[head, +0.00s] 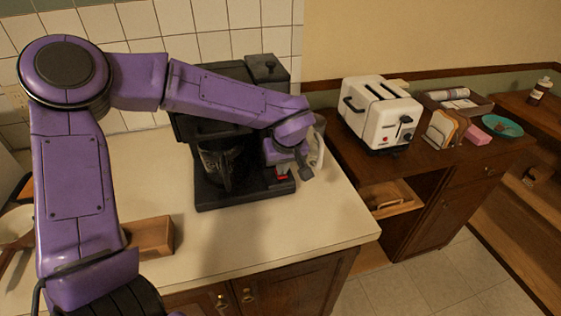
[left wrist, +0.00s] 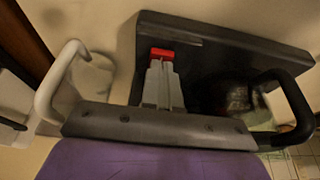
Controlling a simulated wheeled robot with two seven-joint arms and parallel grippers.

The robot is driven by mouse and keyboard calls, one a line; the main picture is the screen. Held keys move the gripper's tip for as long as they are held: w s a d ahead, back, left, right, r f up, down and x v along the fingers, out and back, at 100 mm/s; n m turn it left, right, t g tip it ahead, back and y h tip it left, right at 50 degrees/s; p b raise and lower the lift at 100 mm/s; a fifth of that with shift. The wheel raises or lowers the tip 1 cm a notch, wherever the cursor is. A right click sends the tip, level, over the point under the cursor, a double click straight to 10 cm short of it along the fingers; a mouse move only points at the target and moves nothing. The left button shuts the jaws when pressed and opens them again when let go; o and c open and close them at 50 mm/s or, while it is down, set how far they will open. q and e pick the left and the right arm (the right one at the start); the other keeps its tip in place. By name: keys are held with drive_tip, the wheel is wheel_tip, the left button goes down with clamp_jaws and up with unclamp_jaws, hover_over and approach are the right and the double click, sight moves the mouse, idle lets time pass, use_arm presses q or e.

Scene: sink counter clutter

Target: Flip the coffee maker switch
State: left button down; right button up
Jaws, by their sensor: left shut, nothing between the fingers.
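The black coffee maker (head: 240,195) stands on the light counter, with a dark glass carafe (head: 213,165) in it. Its red switch (head: 282,178) is at the front right of the base. My left gripper (head: 281,170) is shut and empty, reaching down right at the switch. In the left wrist view the shut fingertips (left wrist: 162,64) point at the red switch (left wrist: 162,53) on the dark base (left wrist: 240,50) and seem to touch or nearly touch it. My arm hides part of the machine's upper body. I cannot tell the switch's position. My right gripper is out of view.
A white toaster (head: 372,112) stands on the brown cabinet to the right, near a bread holder, a pink block (head: 479,135) and a teal plate (head: 502,126). A wooden block (head: 150,236) lies at the counter's front left. The counter in front of the coffee maker is clear.

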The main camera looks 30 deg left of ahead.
use_arm(q)
wheel_tip(320, 180, up, 5)
drive_tip(key=p, duration=0.6)
drive_tip(key=shift+w+a+f+p, duration=0.15)
drive_tip(key=shift+p, duration=0.15)
drive_tip(key=shift+r, duration=0.25)
wheel_tip(320, 180, up, 9)
drive_tip(key=b, duration=0.1)
drive_tip(key=shift+s+d+f, duration=0.15)
drive_tip(key=shift+s+d, duration=0.15)
drive_tip(key=shift+s, duration=0.05)
